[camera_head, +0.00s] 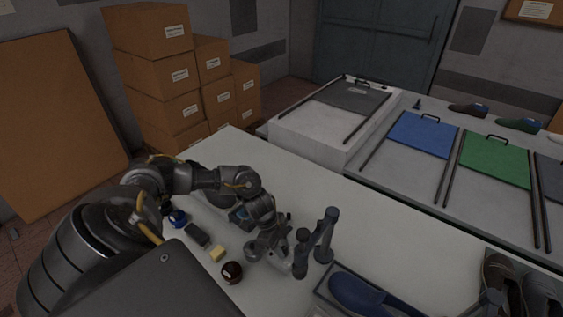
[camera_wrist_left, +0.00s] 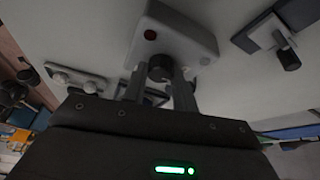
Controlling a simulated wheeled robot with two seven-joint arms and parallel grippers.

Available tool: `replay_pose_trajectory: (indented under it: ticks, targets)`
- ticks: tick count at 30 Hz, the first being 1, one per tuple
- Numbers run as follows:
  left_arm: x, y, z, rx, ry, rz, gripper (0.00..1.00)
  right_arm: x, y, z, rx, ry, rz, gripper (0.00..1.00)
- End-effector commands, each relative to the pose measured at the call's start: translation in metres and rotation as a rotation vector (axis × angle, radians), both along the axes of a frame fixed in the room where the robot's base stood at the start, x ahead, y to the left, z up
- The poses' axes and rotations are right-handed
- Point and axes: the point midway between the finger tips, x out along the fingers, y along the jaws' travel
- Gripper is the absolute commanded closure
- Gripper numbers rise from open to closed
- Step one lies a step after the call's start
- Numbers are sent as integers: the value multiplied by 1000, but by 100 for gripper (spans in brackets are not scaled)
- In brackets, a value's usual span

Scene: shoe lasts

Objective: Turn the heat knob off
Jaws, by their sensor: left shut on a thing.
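The heat knob is a dark round knob (camera_wrist_left: 160,67) on a pale grey box (camera_wrist_left: 190,28) in the left wrist view. The box also carries a red round spot. My left gripper (camera_wrist_left: 160,78) has one finger on each side of the knob and is shut on it. The knob's pointer and setting cannot be made out. In the head view my left gripper (camera_head: 268,248) is low over the white table, and the arm hides the knob.
In the head view, upright dark posts (camera_head: 326,236) stand close right of my gripper. A blue shoe (camera_head: 360,296) lies in a tray nearby. A dark red jar (camera_head: 232,272) and a yellow block (camera_head: 218,253) are left of the gripper. The table's (camera_head: 330,180) far part is clear.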

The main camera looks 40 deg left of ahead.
Motion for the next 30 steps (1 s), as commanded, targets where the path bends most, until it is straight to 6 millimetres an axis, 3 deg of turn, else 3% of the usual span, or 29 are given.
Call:
replay_pose_trajectory:
  ticks: [16,17,21,30]
  targets:
    - [0,1,0,3,0,30,95,0,-1,0,0,0,0,100]
    - [0,1,0,3,0,30,71,0,-1,0,-1,1,0,100]
    - [0,1,0,2,1,28,52,0,-2,0,-2,1,1,100]
    - [0,1,0,1,0,26,50,0,-2,0,-2,1,1,100]
